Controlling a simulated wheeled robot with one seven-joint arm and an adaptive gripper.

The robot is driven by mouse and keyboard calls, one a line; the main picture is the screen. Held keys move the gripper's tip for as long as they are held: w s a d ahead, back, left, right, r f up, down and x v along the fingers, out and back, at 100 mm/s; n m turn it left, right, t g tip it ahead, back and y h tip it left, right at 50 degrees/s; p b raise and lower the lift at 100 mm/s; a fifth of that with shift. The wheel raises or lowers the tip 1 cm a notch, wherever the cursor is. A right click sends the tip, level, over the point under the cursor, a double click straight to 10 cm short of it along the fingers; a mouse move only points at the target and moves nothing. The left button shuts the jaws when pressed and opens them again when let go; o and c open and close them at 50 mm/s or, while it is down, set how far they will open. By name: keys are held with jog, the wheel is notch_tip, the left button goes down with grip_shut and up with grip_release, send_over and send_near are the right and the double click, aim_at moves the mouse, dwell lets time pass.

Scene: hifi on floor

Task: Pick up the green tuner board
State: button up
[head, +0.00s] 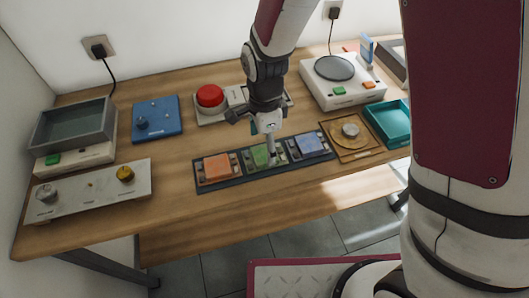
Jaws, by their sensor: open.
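The green tuner board (259,156) lies in the middle slot of a dark rack (228,182) on the wooden table. An orange board (217,167) is to its left and a blue board (309,144) to its right in the same rack. My gripper (269,152) points down at the right part of the green board and hides some of it. Its jaws are open. I cannot tell whether the fingertips touch the board or hover just above it.
A red button box (211,97) stands behind the rack, near my arm. A blue panel (155,120), a white knob panel (93,192) and a grey tray (73,127) are at the left. A wooden dial plate (352,145), a teal tray (387,122) and a white turntable (341,83) are at the right.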

aim_at(265, 153)
notch_tip(265, 153, down, 4)
jog(key=shift+w, duration=0.15)
jog(key=shift+c, duration=0.6)
jog(key=c, duration=1.1)
jog(key=shift+r, duration=0.1)
jog(key=shift+c, duration=0.2)
